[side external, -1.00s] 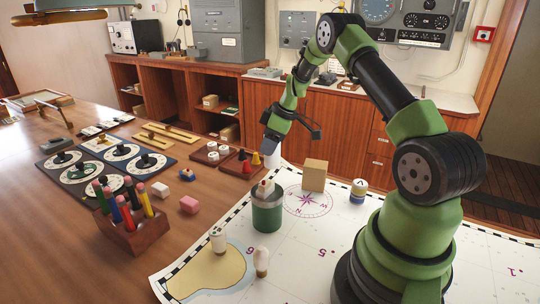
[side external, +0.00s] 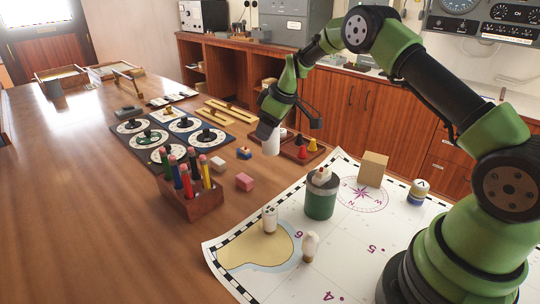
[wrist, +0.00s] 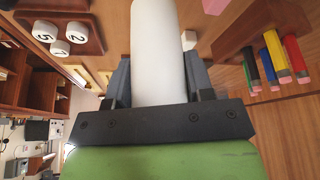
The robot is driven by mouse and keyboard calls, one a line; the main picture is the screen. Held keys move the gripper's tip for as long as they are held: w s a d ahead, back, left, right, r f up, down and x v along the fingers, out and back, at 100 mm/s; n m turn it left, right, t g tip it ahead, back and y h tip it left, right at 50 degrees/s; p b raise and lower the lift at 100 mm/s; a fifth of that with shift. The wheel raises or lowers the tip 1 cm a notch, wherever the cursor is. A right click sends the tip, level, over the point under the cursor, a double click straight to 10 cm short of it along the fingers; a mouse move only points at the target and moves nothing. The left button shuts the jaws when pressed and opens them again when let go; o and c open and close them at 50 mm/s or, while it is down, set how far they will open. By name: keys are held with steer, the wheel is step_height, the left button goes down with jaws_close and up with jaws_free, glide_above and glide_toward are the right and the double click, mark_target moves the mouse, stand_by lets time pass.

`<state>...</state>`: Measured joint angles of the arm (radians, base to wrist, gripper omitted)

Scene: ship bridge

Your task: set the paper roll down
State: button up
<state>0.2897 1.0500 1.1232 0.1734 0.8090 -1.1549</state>
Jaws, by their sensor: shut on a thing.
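The paper roll (side external: 271,143), a plain white cylinder, hangs roughly upright below my gripper (side external: 268,131) in the side view. My gripper is shut on it. In the wrist view the roll (wrist: 156,45) passes between the two dark fingers of the gripper (wrist: 158,78), and its far end is cut off by the frame's top edge. In the side view the roll appears in front of the peg trays, right of the dial board. I cannot tell how far its lower end is from the wooden table (side external: 110,220).
A pencil holder (side external: 192,205), a pink block (side external: 245,181) and a small blue-and-white object (side external: 244,153) stand nearby. The chart (side external: 345,250) carries a green can (side external: 320,200). Bare table lies at left.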

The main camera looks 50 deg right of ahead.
mark_target(269, 148)
steer(key=shift+f, duration=3.05)
steer(key=shift+f, duration=0.15)
steer(key=o, duration=1)
